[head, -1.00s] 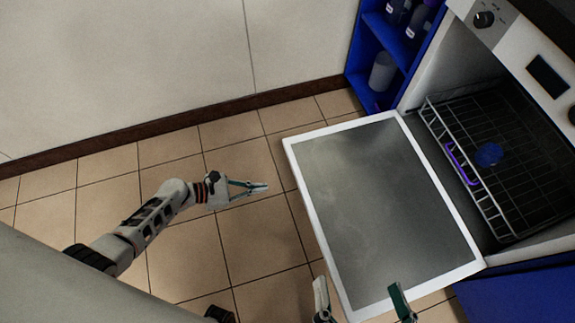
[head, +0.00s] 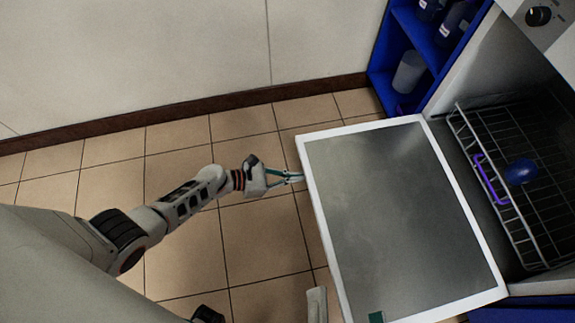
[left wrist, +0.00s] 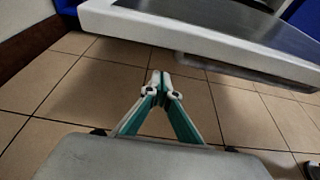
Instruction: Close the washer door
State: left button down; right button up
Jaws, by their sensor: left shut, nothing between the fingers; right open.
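The washer door (head: 395,225) hangs fully open and lies flat, a grey panel with a white rim, at the lower front of the washer (head: 480,85). My left gripper (head: 301,178) is shut and empty, its tips at the door's outer left edge. In the left wrist view the shut fingers (left wrist: 160,78) point toward the door's white edge (left wrist: 200,38); the tips appear below it, and contact cannot be told. My right gripper (head: 346,308) is open at the bottom of the head view, one finger on each side of the door's rim; most of it is cut off.
Inside the washer is a wire rack (head: 530,225) with a purple handle (head: 489,182) and a blue round item (head: 521,171). A blue shelf (head: 400,60) with bottles stands beside it, near the wall (head: 170,60). The tiled floor (head: 240,235) left of the door is clear.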

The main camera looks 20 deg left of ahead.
pick_arm(q)
jog(key=shift+r, duration=1.9)
